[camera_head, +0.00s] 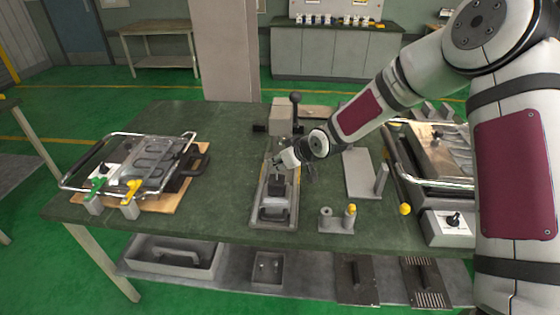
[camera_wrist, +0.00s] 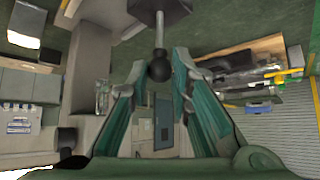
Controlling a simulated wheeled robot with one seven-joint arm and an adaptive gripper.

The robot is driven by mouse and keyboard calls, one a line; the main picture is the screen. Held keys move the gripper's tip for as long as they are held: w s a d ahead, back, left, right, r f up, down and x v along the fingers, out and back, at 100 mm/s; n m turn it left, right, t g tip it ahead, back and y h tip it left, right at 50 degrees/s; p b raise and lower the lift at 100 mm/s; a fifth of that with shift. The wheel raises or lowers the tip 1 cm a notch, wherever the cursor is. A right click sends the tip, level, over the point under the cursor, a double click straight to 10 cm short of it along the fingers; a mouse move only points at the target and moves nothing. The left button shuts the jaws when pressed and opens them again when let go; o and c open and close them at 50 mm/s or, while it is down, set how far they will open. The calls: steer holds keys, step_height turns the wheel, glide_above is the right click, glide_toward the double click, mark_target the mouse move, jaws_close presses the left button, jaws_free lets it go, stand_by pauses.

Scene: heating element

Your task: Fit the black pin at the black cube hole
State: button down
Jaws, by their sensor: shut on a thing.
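My gripper (camera_head: 277,163) is low over a grey fixture (camera_head: 270,226) in the middle of the table, just above the black cube (camera_head: 279,187). In the wrist view my gripper (camera_wrist: 157,68) has its teal-padded fingers on either side of the dark ball end of the black pin (camera_wrist: 159,69). A pale rod runs from that ball to a dark block (camera_wrist: 158,9), apparently the black cube, at the top edge. I cannot tell whether the rod's far end is in the hole or only in line with it. The hole is hidden.
A black ball-topped lever (camera_head: 296,98) stands behind the fixture. A grey plate with an upright post (camera_head: 381,179) and a small stand with a yellow-tipped peg (camera_head: 349,215) are to the right. A metal-framed unit (camera_head: 150,165) is on the left; green table lies between.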

steer(key=shift+f+b, duration=0.6)
steer(key=shift+f, duration=1.1)
steer(key=c, duration=1.4)
jaws_free()
steer(key=shift+o, duration=0.2)
steer(key=v, duration=1.2)
steer(key=shift+d+r, duration=0.1)
steer(key=s+d+r+m+h, duration=0.4)
steer(key=s+d+r+h, duration=0.3)
steer(key=s+d+r, duration=0.6)
steer(key=s+d+r+m, duration=0.2)
steer(key=s, duration=0.7)
steer(key=s+d+r+m+g, duration=0.1)
steer(key=s+d+r+m, duration=0.1)
steer(key=s, duration=0.8)
steer(key=shift+d+r+m+y, duration=0.3)
steer(key=shift+r+y, duration=0.1)
steer(key=shift+r, duration=0.45)
